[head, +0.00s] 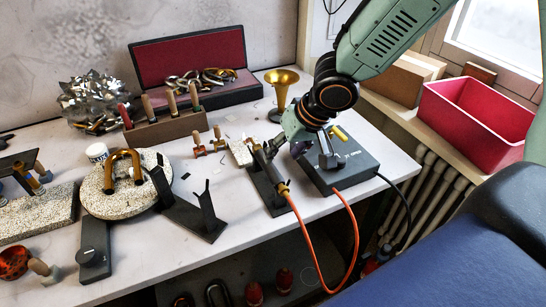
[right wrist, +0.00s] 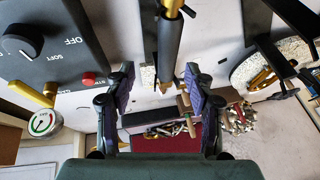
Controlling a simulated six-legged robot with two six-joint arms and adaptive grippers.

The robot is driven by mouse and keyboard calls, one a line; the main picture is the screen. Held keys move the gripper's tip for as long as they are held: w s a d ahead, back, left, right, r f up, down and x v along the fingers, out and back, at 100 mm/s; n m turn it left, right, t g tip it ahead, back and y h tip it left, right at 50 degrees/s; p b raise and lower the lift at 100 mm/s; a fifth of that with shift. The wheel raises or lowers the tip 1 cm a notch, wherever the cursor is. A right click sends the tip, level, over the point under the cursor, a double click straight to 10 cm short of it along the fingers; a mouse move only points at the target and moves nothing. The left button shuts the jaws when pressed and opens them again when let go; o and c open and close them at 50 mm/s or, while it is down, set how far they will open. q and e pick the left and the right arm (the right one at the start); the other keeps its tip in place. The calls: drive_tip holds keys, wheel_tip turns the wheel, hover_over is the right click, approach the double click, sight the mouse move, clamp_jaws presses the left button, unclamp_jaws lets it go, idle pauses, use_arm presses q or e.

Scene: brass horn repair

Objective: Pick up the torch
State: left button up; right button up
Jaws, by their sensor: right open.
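The torch (head: 268,166) has a dark handle with brass ends and an orange hose, and lies on a black stand (head: 262,190) near the middle of the bench. In the right wrist view its dark handle (right wrist: 168,48) runs down from the top, a little right of centre, between the lines of the two fingers. My right gripper (head: 298,152) is open and empty, just above and beside the torch. In the right wrist view the gripper (right wrist: 160,78) shows both fingers wide apart. It is unclear whether a finger touches the torch. My left gripper is not in view.
A grey control box (head: 352,172) with a knob (right wrist: 18,44) stands close right of the torch. A brass bell (head: 281,88) stands behind. A black forked stand (head: 205,212) and a round speckled block (head: 100,200) lie left. A red bin (head: 475,115) is at right.

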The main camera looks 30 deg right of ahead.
sight(268, 167)
drive_tip(key=x, duration=0.2)
drive_tip(key=b+x, duration=0.1)
drive_tip(key=shift+w+a+f, duration=0.2)
drive_tip(key=shift+w+a, duration=0.15)
drive_tip(key=x, duration=0.1)
drive_tip(key=b+x, duration=0.1)
drive_tip(key=x, duration=0.1)
drive_tip(key=shift+w+a+f+b, duration=0.2)
drive_tip(key=shift+w+a+b, duration=0.15)
drive_tip(key=shift+w+a+f, duration=0.1)
drive_tip(key=shift+w+f, duration=0.15)
drive_tip(key=shift+w, duration=0.1)
drive_tip(key=shift+s+r, duration=0.15)
drive_tip(key=shift+s, duration=0.1)
drive_tip(key=shift+w+f, duration=0.2)
drive_tip(key=shift+f, duration=0.15)
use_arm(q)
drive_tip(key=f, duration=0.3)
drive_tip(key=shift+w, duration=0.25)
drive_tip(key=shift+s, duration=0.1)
use_arm(e)
drive_tip(key=shift+s+r, duration=0.1)
drive_tip(key=shift+s, duration=0.05)
